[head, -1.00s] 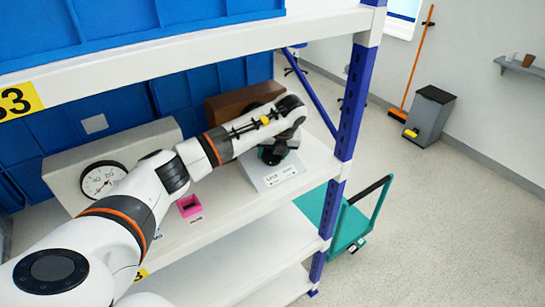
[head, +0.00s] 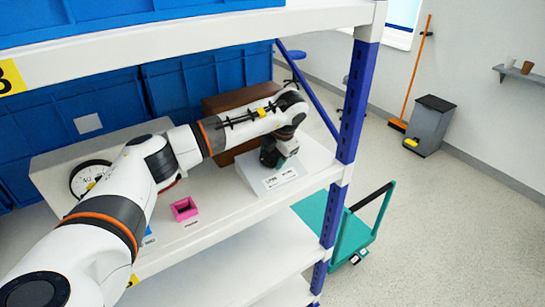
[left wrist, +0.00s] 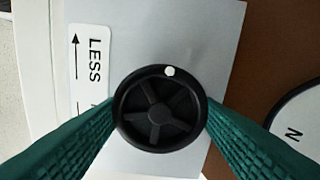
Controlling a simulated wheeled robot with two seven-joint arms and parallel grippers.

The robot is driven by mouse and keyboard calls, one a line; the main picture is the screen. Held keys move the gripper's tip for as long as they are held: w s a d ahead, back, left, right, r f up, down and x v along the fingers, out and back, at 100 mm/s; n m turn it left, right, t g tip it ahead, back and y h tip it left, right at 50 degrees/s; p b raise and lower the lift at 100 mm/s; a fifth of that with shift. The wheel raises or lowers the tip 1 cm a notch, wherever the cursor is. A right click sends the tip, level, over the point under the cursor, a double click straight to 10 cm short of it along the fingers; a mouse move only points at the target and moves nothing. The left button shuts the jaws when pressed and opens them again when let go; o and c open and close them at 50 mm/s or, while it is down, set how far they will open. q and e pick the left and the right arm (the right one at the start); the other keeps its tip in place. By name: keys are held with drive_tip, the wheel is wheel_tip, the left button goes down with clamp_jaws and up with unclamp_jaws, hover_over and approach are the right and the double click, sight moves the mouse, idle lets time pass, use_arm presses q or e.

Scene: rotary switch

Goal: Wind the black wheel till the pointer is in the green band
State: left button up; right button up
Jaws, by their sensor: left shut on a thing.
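The black wheel (left wrist: 160,122) has spokes and a white dot at the top of its rim in the left wrist view. It sits on a grey-white box (head: 275,182) with a LESS label and arrow. My left gripper (head: 277,157) is at the wheel, with its green fingers on opposite sides of the rim, shut on it. In the head view the wheel is mostly hidden by my gripper. A round white dial (head: 82,176) on a grey box at left is partly covered by my arm. Another dial (left wrist: 302,118) shows in part at the right of the left wrist view. I cannot make out a pointer or green band.
A brown box (head: 232,103) stands behind the wheel's box. A small pink open box (head: 184,209) sits on the shelf to the left. A blue shelf post (head: 352,110) is close on the right. Blue bins (head: 110,105) fill the back.

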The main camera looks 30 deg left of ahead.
use_arm(q)
drive_tip(key=shift+m+b, duration=0.3)
drive_tip(key=shift+m, duration=1.3)
drive_tip(key=o, duration=1)
drive_tip(key=b+v, duration=0.4)
drive_tip(key=v, duration=0.8)
drive_tip(key=shift+s, duration=0.1)
